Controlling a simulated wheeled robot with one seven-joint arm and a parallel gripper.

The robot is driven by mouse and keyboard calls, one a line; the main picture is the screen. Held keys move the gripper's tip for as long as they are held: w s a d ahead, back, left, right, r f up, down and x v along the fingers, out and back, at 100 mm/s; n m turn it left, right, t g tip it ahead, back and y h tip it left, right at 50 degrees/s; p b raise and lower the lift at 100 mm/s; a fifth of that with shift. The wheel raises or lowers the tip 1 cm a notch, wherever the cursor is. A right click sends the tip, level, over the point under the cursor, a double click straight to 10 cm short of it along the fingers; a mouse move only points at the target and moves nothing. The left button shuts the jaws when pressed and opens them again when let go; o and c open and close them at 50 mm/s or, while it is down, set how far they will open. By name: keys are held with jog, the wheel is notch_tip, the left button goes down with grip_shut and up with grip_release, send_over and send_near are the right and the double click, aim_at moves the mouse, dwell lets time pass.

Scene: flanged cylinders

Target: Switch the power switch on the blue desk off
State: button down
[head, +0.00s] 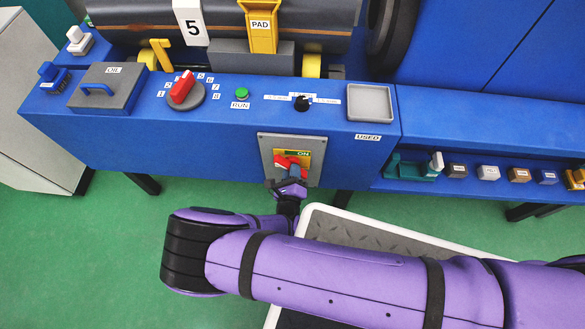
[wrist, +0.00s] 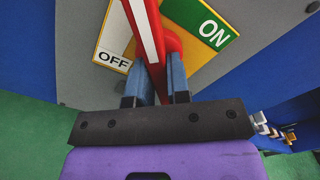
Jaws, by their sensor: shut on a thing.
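The power switch's grey plate (head: 267,148) is on the front face of the blue desk (head: 220,140). It has a green ON label (head: 303,154), also seen in the wrist view (wrist: 214,29), and a white OFF label (wrist: 112,60). The red switch handle (head: 285,161) carries a white stripe and also shows in the wrist view (wrist: 147,30), running between the two labels. My gripper (head: 290,183) is shut on the handle, its blue-grey fingers (wrist: 158,82) on either side of it. The handle's far end is cut off in the wrist view.
A shelf at right holds several small blocks (head: 488,172). A white-edged platform (head: 400,232) lies under my arm. Green floor is open at left.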

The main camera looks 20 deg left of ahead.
jog(key=n, duration=0.4)
jog(key=shift+r+n, duration=0.1)
jog(key=shift+n, duration=2.5)
jog(key=c, duration=1.1)
grip_release()
jog(key=shift+r, duration=0.1)
